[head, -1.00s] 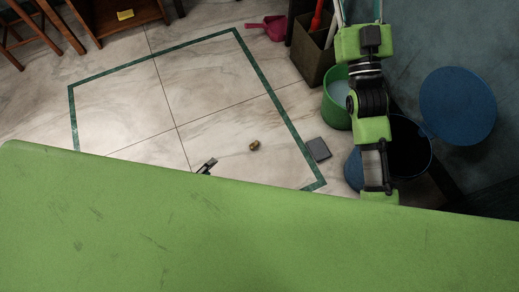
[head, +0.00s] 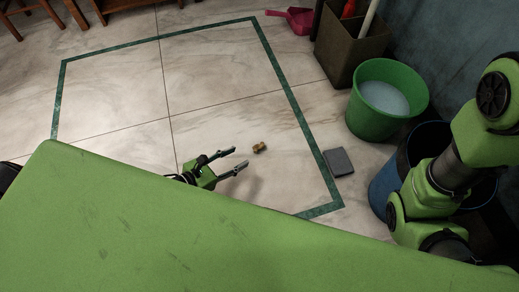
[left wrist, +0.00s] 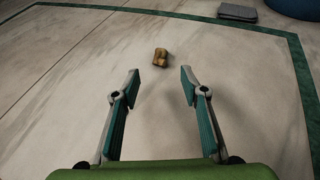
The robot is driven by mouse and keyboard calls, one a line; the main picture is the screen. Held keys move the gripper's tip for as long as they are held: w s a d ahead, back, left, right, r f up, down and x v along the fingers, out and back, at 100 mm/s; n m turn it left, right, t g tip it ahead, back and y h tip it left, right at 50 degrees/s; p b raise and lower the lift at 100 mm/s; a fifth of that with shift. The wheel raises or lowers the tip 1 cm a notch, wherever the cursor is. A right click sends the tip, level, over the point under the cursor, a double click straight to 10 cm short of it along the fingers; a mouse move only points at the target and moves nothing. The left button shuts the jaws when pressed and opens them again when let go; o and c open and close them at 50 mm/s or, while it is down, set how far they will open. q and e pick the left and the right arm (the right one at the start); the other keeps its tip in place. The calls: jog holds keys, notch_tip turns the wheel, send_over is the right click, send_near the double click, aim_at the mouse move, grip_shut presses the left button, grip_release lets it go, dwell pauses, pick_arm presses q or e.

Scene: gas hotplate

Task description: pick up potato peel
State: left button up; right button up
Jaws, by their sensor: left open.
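The potato peel (head: 259,147) is a small brown piece lying on the marble floor. It also shows in the left wrist view (left wrist: 160,57), just past my fingertips and roughly centred between them. My left gripper (head: 239,158) is open and empty, low over the floor, its two fingers pointing at the peel from the left. In the left wrist view its fingers (left wrist: 160,74) stand wide apart with bare floor between them. The links of my right arm show at the right edge of the head view; its gripper is out of sight.
A grey flat slab (head: 338,161) lies on the floor right of the peel. A green bucket (head: 372,125), a blue bin (head: 385,188), a brown box (head: 345,57) and a pink dustpan (head: 298,20) stand along the right. Floor around the peel is clear.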

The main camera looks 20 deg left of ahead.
aim_at(255, 148)
pick_arm(q)
jog(key=b+x, duration=0.1)
jog(key=x, duration=0.3)
jog(key=shift+w+d+f+b, duration=0.1)
jog(key=shift+w+f+b, duration=0.1)
jog(key=shift+b, duration=0.15)
jog(key=b+x, duration=0.4)
jog(key=shift+w+d+f, duration=0.15)
jog(key=shift+w+d, duration=0.2)
jog(key=shift+w, duration=0.15)
jog(key=c, duration=0.9)
